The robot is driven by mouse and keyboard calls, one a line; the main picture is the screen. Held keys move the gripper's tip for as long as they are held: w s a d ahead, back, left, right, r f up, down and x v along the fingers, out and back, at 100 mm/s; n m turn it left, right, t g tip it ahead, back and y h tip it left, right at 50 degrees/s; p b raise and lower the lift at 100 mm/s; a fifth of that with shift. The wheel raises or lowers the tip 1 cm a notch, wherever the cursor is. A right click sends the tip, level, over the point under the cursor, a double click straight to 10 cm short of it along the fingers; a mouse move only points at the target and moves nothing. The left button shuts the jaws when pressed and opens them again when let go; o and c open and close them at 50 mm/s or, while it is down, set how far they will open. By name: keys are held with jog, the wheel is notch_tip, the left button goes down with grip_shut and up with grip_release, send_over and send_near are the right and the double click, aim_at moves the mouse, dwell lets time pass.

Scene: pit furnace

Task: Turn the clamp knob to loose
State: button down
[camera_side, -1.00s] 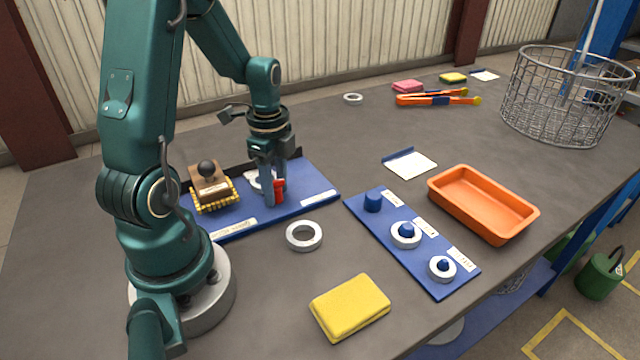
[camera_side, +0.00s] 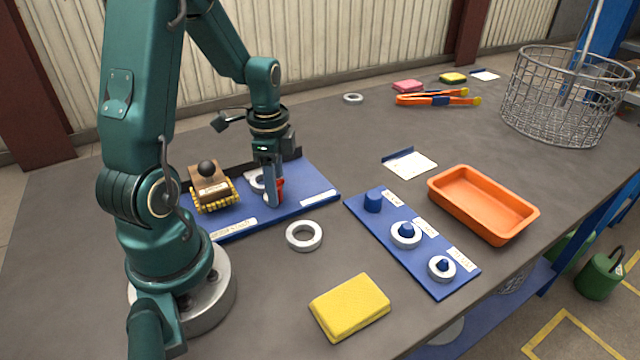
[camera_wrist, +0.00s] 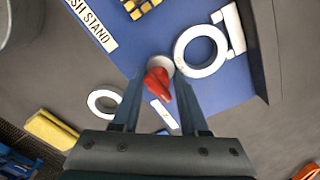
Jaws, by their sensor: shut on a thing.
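The red clamp knob (camera_side: 281,184) stands on the blue board (camera_side: 312,187) in the side view. It also shows in the wrist view (camera_wrist: 158,86), on a pale round base between my fingers. My gripper (camera_side: 272,196) points straight down and is shut on the knob, with a finger on either side. In the side view the fingers hide part of the knob. In the wrist view a white ring (camera_wrist: 201,52) lies on the board beside the knob, next to a white upright bracket (camera_wrist: 233,28).
A brush-like block with a black ball (camera_side: 208,178) sits on the same board, left of my gripper. A loose ring (camera_side: 304,236), yellow sponge (camera_side: 350,307), blue peg board (camera_side: 385,226) and orange tray (camera_side: 482,203) lie nearer and right. A wire basket (camera_side: 560,95) stands far right.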

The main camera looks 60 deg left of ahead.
jog(key=c, duration=0.6)
grip_release()
jog(key=shift+s+d, duration=0.1)
jog(key=shift+d, duration=0.05)
